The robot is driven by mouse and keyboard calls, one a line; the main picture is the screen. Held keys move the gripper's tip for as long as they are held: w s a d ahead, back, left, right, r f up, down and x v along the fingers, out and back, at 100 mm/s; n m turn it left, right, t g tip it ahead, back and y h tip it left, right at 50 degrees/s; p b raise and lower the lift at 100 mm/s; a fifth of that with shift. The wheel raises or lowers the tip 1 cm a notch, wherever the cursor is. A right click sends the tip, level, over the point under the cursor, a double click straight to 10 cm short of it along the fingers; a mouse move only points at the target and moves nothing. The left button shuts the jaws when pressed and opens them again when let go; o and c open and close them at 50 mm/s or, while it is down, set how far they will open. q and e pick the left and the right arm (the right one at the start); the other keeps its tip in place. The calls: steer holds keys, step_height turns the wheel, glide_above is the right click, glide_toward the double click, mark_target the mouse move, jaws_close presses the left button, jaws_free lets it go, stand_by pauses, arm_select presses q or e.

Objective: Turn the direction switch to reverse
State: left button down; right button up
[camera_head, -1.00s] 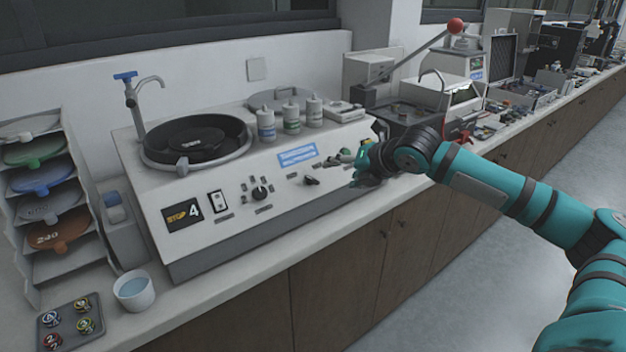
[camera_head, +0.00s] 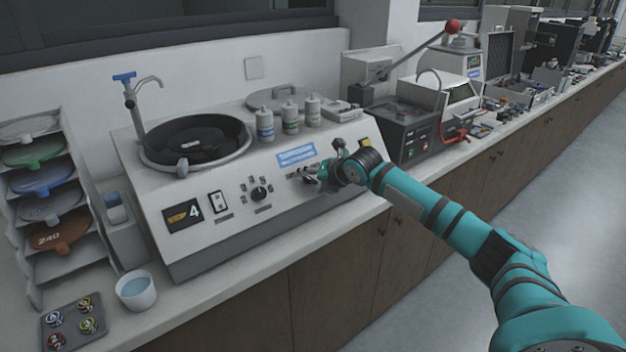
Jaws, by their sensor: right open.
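The grey-white grinding and polishing machine (camera_head: 190,245) stands on the bench with a sloped front panel. A small black lever switch sat on this panel below the blue label (camera_head: 296,154), and I take it to be the direction switch. My right gripper (camera_head: 314,176) is now at that spot, open, and largely covers the switch. I cannot tell whether its fingers touch the switch or which way the switch points. My left gripper is not in view.
A dark display (camera_head: 183,215) shows a 4. Several small bottles (camera_head: 290,117) stand on top behind the panel. A white cup (camera_head: 136,291) and a dark tray (camera_head: 73,324) are at the bench's left. A press with a red-ball lever (camera_head: 453,27) stands right.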

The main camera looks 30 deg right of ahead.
steer(key=c, duration=1.2)
steer(key=shift+r+m+p, duration=0.2)
steer(key=shift+m+p, duration=1)
steer(key=shift+p, duration=0.25)
steer(key=m+p, duration=0.2)
steer(key=shift+m, duration=0.3)
steer(key=m+p, duration=0.2)
steer(key=shift+m, duration=0.4)
steer(key=m+p, duration=0.2)
steer(key=m, duration=0.3)
steer(key=shift+p, duration=0.35)
steer(key=m+p, duration=0.1)
steer(key=m, duration=0.4)
steer(key=shift+f+p, duration=0.15)
steer(key=shift+p, duration=0.25)
